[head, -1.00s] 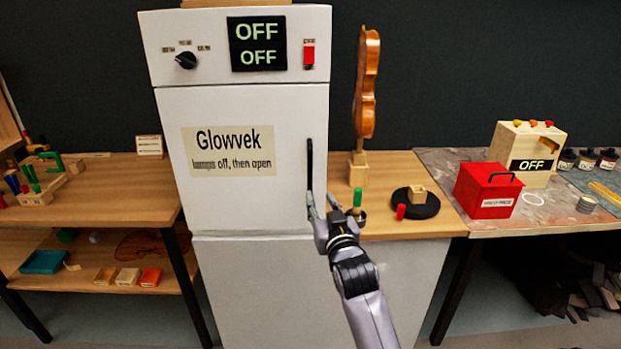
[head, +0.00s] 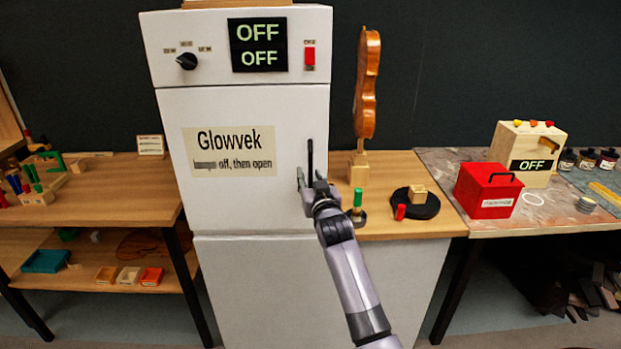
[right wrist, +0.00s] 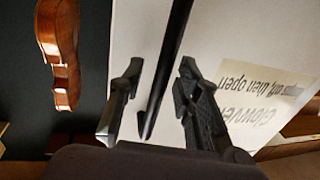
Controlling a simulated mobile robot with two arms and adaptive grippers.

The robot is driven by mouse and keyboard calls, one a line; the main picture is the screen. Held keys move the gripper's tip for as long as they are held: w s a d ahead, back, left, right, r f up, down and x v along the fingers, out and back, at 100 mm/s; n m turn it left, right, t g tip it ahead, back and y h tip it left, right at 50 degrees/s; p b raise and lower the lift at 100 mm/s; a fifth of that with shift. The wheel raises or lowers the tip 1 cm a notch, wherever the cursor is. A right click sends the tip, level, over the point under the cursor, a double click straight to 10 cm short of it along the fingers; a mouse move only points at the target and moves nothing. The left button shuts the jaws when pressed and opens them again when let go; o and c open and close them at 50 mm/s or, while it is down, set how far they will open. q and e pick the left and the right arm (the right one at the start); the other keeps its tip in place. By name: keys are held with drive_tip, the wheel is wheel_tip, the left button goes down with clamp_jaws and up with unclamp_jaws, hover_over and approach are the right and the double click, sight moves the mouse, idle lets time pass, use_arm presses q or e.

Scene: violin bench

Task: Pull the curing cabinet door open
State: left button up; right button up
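The white curing cabinet door (head: 240,204) is shut and carries a "Glowvek" label about lamps off, then open. Its dark vertical handle (head: 310,158) is near the door's right edge. My right gripper (head: 311,178) is at the handle's lower end. In the right wrist view the gripper (right wrist: 158,92) is open, with the handle (right wrist: 170,62) between its two fingers. I see no clear contact between fingers and handle. The panel above has a display (head: 257,45) reading OFF twice, a dark knob (head: 187,62) and a red switch (head: 310,58). My left gripper is not in view.
A violin body on a stand (head: 367,85) stands close right of the cabinet, with a green-topped item (head: 357,198) and a black round pad (head: 416,204) on the bench. A red box (head: 487,190) is farther right. Floor shows in front of the left shelf.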

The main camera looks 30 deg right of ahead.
clamp_jaws()
idle(0.8)
